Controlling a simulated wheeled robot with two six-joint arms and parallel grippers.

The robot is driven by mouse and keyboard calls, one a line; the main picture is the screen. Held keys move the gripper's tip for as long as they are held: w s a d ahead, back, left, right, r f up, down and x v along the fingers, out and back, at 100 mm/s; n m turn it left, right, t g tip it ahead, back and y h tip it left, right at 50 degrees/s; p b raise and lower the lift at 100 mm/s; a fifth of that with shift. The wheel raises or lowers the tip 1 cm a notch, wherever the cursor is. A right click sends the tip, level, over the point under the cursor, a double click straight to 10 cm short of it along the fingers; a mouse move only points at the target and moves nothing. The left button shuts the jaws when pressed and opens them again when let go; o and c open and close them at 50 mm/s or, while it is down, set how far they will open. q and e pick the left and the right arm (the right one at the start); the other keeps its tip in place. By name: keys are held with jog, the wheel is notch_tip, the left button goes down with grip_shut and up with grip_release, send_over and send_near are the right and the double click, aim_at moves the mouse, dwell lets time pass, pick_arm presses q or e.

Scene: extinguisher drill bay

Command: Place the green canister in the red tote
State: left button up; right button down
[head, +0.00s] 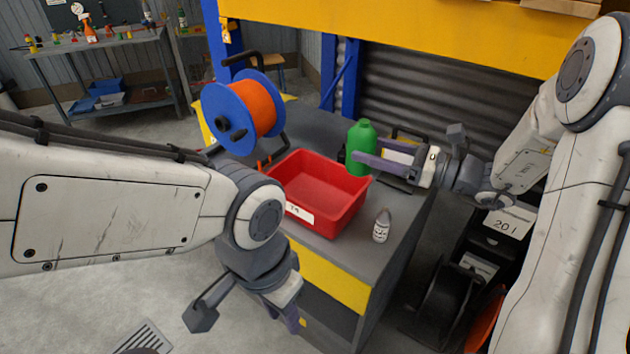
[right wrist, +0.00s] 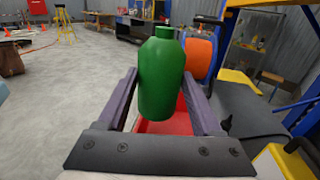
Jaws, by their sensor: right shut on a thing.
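The green canister (head: 361,148) is upright at the right back corner of the red tote in the head view. My right gripper (head: 362,160) is shut on it from the right. In the right wrist view the canister (right wrist: 161,75) stands between the two fingers (right wrist: 160,90), with part of the red tote (right wrist: 165,127) behind and below it. The red tote (head: 322,222) sits on the grey bench top, and its visible floor is empty. Whether the canister's base is over the tote or beside it is hard to tell. My left gripper (head: 281,313) hangs low in front of the bench; its fingertips are partly hidden.
A small white bottle (head: 381,228) stands on the bench right of the tote. A blue reel with orange hose (head: 243,110) stands behind the tote at left. A yellow-and-black case (head: 401,150) is behind my right gripper. The yellow beam (head: 400,37) spans above.

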jog(key=w+a+f, duration=0.4)
jog(key=a+f, duration=0.6)
jog(key=shift+w+f+p, duration=0.3)
jog(key=shift+w, duration=0.1)
jog(key=shift+f+b, duration=0.6)
jog(key=shift+f, duration=0.05)
jog(key=shift+c, duration=0.2)
grip_release()
